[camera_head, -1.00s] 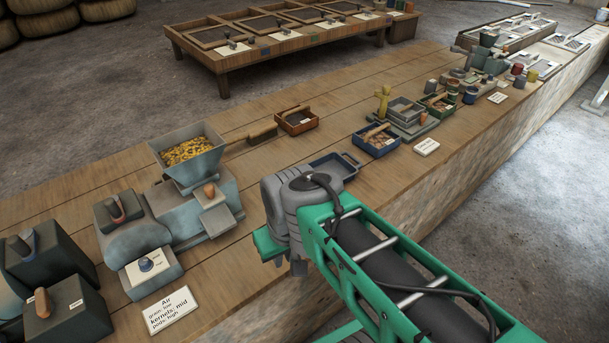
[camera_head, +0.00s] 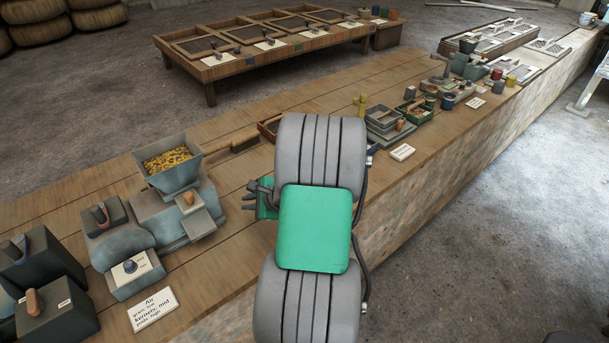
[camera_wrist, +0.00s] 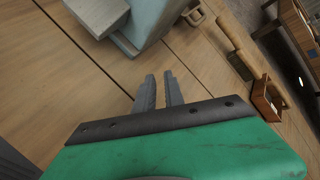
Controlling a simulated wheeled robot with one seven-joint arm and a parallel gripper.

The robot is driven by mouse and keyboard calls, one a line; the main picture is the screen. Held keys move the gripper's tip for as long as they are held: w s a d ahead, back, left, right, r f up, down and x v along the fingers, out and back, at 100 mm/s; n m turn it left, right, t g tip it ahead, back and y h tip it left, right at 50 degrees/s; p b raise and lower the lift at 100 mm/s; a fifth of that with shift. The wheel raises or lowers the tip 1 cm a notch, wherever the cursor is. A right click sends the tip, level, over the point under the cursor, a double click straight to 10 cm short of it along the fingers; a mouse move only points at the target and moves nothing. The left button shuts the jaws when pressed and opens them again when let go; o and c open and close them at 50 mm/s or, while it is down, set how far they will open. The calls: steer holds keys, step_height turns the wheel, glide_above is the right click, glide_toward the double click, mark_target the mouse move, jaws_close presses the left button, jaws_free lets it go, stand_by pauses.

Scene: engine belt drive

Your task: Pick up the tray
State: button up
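Several small trays stood on the bench. A brown tray (camera_head: 268,128) shows beyond my arm in the head view, partly hidden by it. It also shows at the right of the wrist view (camera_wrist: 266,99), well to the right of my gripper (camera_wrist: 160,75). The empty blue tray seen earlier is hidden behind my arm in the head view and is not in the wrist view. My gripper (camera_head: 246,196) is over the bench, right of the grey-blue hopper machine. Its fingers are slightly apart, with nothing between them.
The hopper machine (camera_head: 170,215) stands close to my gripper, and its body fills the top of the wrist view. A wooden-handled brush (camera_head: 237,142) lies by the brown tray. A green tray (camera_head: 414,112) and other containers stand farther right. Bare planks lie under my fingers.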

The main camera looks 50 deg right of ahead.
steer(key=s+d+m+t+h, duration=0.1)
steer(key=s+d+m, duration=0.1)
steer(key=d+m, duration=0.2)
steer(key=s+d+f+m+h, duration=0.1)
steer(key=s+d+m+h, duration=0.1)
steer(key=s+d+m, duration=0.1)
steer(key=s+d+f+m+t+h, duration=0.1)
steer(key=s+d+m, duration=0.1)
steer(key=d+m, duration=0.3)
steer(key=shift+s+d+t+h+p, duration=0.15)
steer(key=shift+d+p, duration=0.05)
steer(key=shift+d, duration=0.35)
steer(key=shift+s+d+t+h+p, duration=0.1)
steer(key=shift+d+t+h+p, duration=0.05)
steer(key=shift+d, duration=0.4)
steer(key=shift+d+m, duration=0.25)
steer(key=shift+m, duration=0.05)
steer(key=x, duration=0.7)
steer(key=shift+w+d+f+p, duration=0.1)
steer(key=shift+w+f+p, duration=0.1)
steer(key=shift+p, duration=0.2)
steer(key=shift+c, duration=0.5)
jaws_close()
steer(key=shift+r, duration=0.25)
